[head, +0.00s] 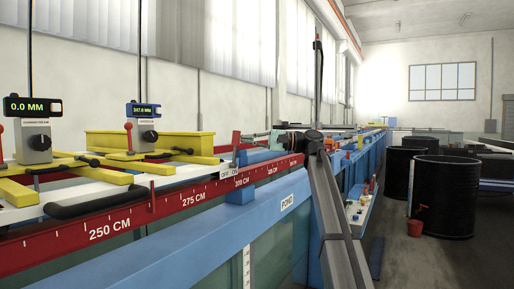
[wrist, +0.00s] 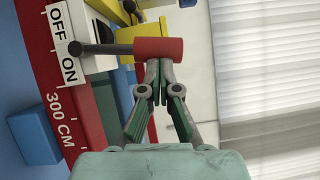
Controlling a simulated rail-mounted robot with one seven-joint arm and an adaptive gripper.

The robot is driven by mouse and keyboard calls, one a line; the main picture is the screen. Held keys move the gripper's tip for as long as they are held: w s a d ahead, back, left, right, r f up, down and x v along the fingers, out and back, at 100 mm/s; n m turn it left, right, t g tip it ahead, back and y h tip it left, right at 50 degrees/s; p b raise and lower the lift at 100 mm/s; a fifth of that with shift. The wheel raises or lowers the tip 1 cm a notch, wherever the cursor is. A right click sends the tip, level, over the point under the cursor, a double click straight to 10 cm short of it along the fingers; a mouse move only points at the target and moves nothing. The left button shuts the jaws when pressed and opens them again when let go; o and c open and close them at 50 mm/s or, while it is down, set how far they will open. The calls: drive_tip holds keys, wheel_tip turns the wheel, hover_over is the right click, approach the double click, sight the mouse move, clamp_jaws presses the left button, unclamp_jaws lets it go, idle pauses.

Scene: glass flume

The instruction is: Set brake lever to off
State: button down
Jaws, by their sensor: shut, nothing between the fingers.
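The brake lever has a black shaft and a red handle (wrist: 158,50) in the wrist view. Its black rounded end (wrist: 75,48) is by the OFF/ON label (wrist: 62,45), close to the border between the two words. In the picture, the shaft runs right from the label to the handle. My gripper (wrist: 159,72) is shut and empty, its fingertips just below the red handle; I cannot tell whether they touch. In the head view the red handle (head: 236,137) stands above the small label (head: 230,172), with my gripper (head: 247,139) just right of it.
The red scale rail (head: 150,200) runs along the blue flume edge (head: 180,235). Yellow carriages with a black display (head: 33,107) and a blue display (head: 146,110) stand left.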

drive_tip(key=shift+s+a+r, duration=0.3)
drive_tip(key=shift+s+a, duration=0.15)
drive_tip(key=shift+s, duration=0.15)
drive_tip(key=shift+w+d, duration=0.1)
idle(0.3)
